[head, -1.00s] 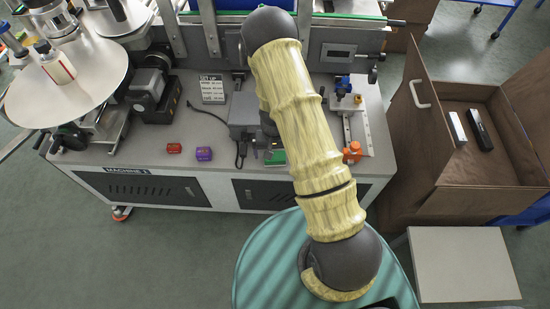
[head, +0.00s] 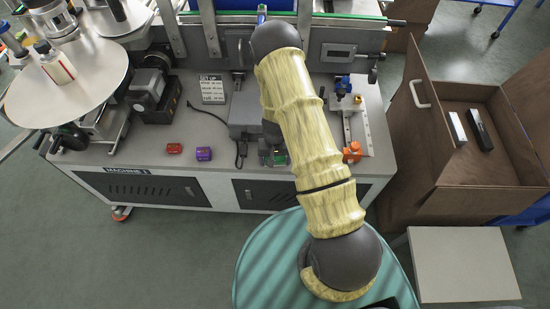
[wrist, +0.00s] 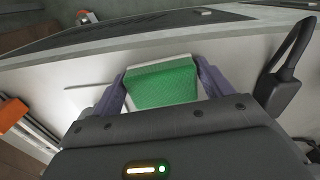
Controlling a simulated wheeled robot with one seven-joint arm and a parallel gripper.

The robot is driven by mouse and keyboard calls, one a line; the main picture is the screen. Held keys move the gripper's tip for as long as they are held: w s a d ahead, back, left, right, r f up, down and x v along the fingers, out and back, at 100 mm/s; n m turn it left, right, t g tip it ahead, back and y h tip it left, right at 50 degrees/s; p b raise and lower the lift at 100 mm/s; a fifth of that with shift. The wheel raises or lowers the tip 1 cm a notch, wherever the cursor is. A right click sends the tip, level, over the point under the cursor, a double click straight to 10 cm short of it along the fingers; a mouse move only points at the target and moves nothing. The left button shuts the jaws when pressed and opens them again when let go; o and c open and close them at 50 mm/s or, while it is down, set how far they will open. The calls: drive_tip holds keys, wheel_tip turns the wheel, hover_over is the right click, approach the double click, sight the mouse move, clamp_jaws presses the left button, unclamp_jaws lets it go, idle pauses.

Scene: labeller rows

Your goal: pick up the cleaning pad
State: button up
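The cleaning pad is a small green block with a pale layer along one edge. In the wrist view the pad (wrist: 163,84) lies on the light bench top between my two fingers. My gripper (wrist: 163,80) is open around it, one purple-grey finger on each side, with narrow pale gaps showing near the lower part of the pad. In the head view only a bit of green pad (head: 280,160) shows by my gripper (head: 273,155), near the bench's front edge; my arm hides part of this area.
An orange object (head: 352,152) sits to the right. A purple block (head: 204,154) and a red block (head: 174,148) lie to the left.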

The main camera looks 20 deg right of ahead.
sight(277, 159)
drive_tip(key=c, duration=0.5)
drive_tip(key=shift+r, duration=0.1)
drive_tip(key=shift+c, duration=0.2)
wheel_tip(277, 159, up, 10)
drive_tip(key=shift+f, duration=0.1)
idle(0.3)
drive_tip(key=shift+o, duration=0.7)
drive_tip(key=shift+s+d+f+p, duration=0.15)
drive_tip(key=shift+d+f+p, duration=0.2)
drive_tip(key=shift+p, duration=0.85)
drive_tip(key=shift+c, duration=0.3)
drive_tip(key=s+f+p, duration=0.1)
drive_tip(key=f+p, duration=0.1)
drive_tip(key=f+n+p, duration=0.1)
drive_tip(key=f+p, duration=0.1)
drive_tip(key=p, duration=0.1)
drive_tip(key=s+f+n+p, duration=0.1)
drive_tip(key=f+p, duration=0.1)
drive_tip(key=f, duration=0.1)
drive_tip(key=shift+s+a, duration=0.2)
drive_tip(key=shift+s, duration=0.15)
drive_tip(key=shift+f, duration=0.35)
